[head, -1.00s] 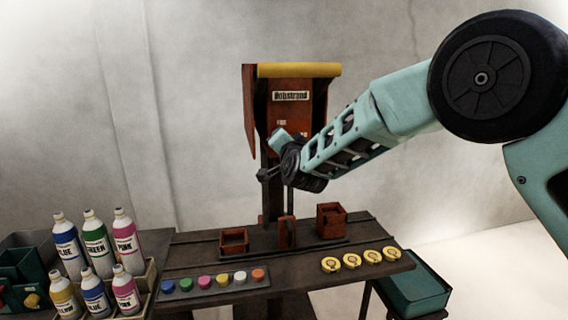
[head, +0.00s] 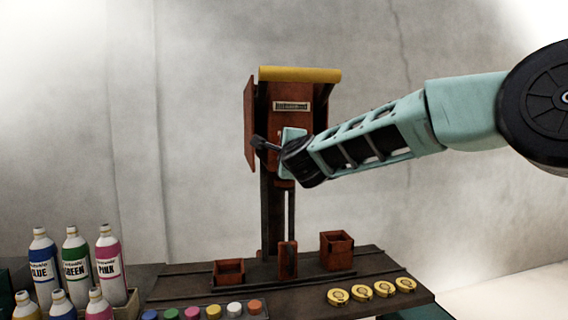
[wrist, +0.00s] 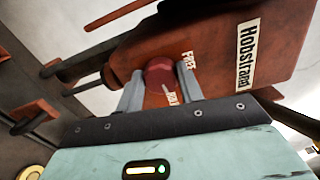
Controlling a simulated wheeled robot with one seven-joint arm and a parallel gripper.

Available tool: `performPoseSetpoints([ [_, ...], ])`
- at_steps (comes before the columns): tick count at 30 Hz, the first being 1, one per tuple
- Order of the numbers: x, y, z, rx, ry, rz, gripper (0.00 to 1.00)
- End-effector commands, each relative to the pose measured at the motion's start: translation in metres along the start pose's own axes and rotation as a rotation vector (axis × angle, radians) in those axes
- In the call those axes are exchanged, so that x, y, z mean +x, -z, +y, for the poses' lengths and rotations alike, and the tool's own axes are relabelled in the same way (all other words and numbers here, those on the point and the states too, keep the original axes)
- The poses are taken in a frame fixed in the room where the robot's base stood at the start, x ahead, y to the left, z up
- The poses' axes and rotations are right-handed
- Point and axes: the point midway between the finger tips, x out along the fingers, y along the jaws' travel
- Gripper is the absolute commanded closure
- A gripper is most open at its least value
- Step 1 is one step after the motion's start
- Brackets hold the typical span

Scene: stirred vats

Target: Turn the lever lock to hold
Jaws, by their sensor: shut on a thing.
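The lever lock is a round dark-red knob (wrist: 159,74) on the front of the rust-red machine (wrist: 218,45). It carries a pale pointer mark that points toward a partly hidden label (wrist: 172,97). The word FREE (wrist: 188,60) is printed beside the knob. My gripper (wrist: 160,82) is shut on the knob, with one grey finger on each side of it. In the head view my gripper (head: 290,147) is at the front of the machine, below its name plate (head: 291,106); the knob is hidden there.
Below on the bench (head: 190,278) stand two open red boxes (head: 337,252), several colored caps (head: 213,311) and several yellow discs (head: 361,292). Labeled bottles (head: 75,258) stand at the left. A dark lever-like bar (head: 262,144) sticks out left of my gripper.

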Motion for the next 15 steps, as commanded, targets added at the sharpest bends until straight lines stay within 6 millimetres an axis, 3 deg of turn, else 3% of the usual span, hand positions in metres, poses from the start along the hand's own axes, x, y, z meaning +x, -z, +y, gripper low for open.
performPoseSetpoints([
  [15,0.0003,0.0010,0.0003,0.155,-0.001,0.002,0.86],
])
